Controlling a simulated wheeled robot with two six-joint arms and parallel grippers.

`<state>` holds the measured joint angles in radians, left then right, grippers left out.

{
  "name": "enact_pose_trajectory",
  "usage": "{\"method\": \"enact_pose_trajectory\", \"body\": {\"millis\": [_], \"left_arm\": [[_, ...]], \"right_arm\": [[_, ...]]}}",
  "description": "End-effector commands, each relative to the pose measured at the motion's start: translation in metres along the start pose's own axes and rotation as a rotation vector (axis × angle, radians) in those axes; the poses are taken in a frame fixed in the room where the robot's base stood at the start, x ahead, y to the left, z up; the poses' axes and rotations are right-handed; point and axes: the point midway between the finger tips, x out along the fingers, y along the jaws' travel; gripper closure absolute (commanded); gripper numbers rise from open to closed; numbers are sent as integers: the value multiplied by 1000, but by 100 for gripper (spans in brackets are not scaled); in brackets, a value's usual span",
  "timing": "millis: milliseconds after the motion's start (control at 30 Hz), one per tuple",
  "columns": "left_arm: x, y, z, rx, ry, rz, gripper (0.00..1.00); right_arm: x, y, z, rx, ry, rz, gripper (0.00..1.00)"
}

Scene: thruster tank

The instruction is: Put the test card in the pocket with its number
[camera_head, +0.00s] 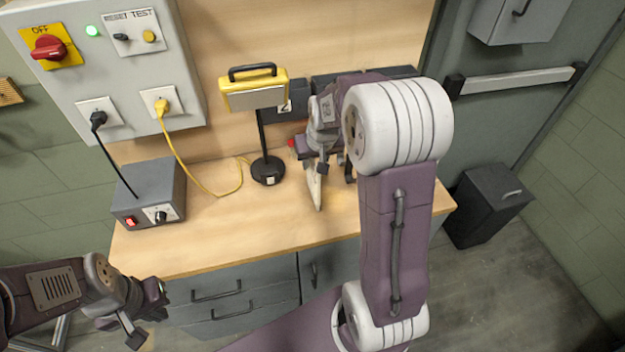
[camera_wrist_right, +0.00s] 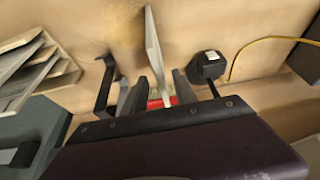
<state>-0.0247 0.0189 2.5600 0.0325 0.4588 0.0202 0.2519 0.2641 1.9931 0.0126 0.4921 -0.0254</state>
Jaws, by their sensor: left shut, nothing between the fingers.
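The test card (camera_head: 314,188) is a thin pale plate standing on edge on the bench. It also shows nearly edge-on in the right wrist view (camera_wrist_right: 153,45), and its number cannot be read. My right gripper (camera_head: 322,165) is low over the bench at the card. In the wrist view its two fingers (camera_wrist_right: 159,92) are apart, with the card's near end between them and gaps seen beside it. A pale wooden rack with slanted slots (camera_wrist_right: 42,72) is at the left of the wrist view; no pocket numbers are legible. My left gripper (camera_head: 142,325) is shut and empty, left of the bench front.
A yellow-framed panel on a black stand (camera_head: 267,168) is left of my right gripper. A grey power box (camera_head: 150,195) with cables stands at the bench's left. A black hook-shaped piece (camera_wrist_right: 104,88) is beside the fingers. The bench's front middle (camera_head: 240,225) is clear.

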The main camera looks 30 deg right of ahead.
Motion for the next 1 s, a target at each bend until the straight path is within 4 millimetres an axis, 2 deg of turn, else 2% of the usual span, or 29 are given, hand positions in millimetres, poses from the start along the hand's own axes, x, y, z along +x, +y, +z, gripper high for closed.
{"method": "enact_pose_trajectory", "body": {"millis": [133,333,433,1000], "left_arm": [[0,0,0,0,0,0,100],[-2,0,0,0,0,0,100],[-2,0,0,0,0,0,100],[0,0,0,0,0,0,100]], "right_arm": [[6,0,0,0,-2,0,66],[42,-3,1,-2,-4,0,66],[52,-3,1,-1,-1,0,66],[57,-3,2,-1,0,0,66]]}}
